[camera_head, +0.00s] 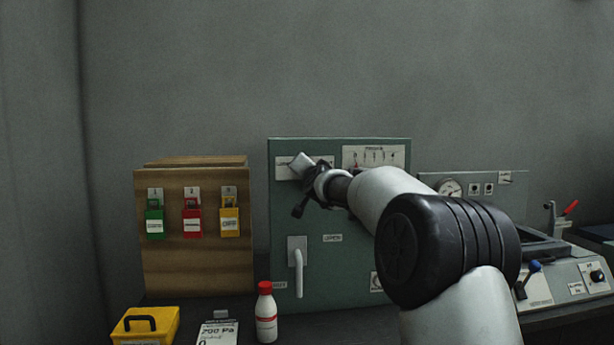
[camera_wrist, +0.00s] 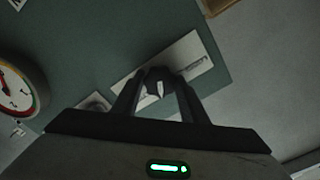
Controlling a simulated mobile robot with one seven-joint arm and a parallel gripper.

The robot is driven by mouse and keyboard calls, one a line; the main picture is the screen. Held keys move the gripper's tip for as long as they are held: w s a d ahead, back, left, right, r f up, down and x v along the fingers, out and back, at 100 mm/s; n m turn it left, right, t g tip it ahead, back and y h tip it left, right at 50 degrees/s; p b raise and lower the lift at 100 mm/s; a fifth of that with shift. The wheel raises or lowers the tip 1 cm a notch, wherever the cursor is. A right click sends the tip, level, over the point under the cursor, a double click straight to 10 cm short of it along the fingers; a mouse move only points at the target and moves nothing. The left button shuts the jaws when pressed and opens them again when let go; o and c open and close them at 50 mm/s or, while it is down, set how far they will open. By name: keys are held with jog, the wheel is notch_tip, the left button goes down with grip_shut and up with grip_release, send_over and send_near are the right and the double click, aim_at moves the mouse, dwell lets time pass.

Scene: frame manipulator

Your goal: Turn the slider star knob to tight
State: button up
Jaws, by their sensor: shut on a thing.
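The dark slider star knob (camera_wrist: 158,76) shows between my fingertips in the wrist view. It sits on a white label plate (camera_wrist: 196,62) on the green panel. My gripper (camera_wrist: 158,88) is shut on the knob, with one finger on each side. In the head view my gripper (camera_head: 302,168) is at the upper left of the green panel (camera_head: 340,262), over the white plate (camera_head: 282,168). The knob is hidden there behind my gripper. The words on the plate and the knob's pointing direction are too small to read.
A wooden board (camera_head: 190,262) with green, red and yellow tags stands left of the panel. A panel handle (camera_head: 298,270) hangs below my gripper. A red-capped bottle (camera_head: 266,315) and a yellow box (camera_head: 146,326) stand in front. A gauge (camera_wrist: 14,88) is left in the wrist view.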

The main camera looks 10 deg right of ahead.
jog(key=m+b, duration=0.1)
jog(key=m, duration=0.8)
jog(key=shift+r+b, duration=0.1)
jog(key=shift+b, duration=0.3)
jog(key=shift+m, duration=0.3)
jog(key=o, duration=1)
jog(key=shift+o, duration=0.2)
jog(key=shift+s, duration=0.15)
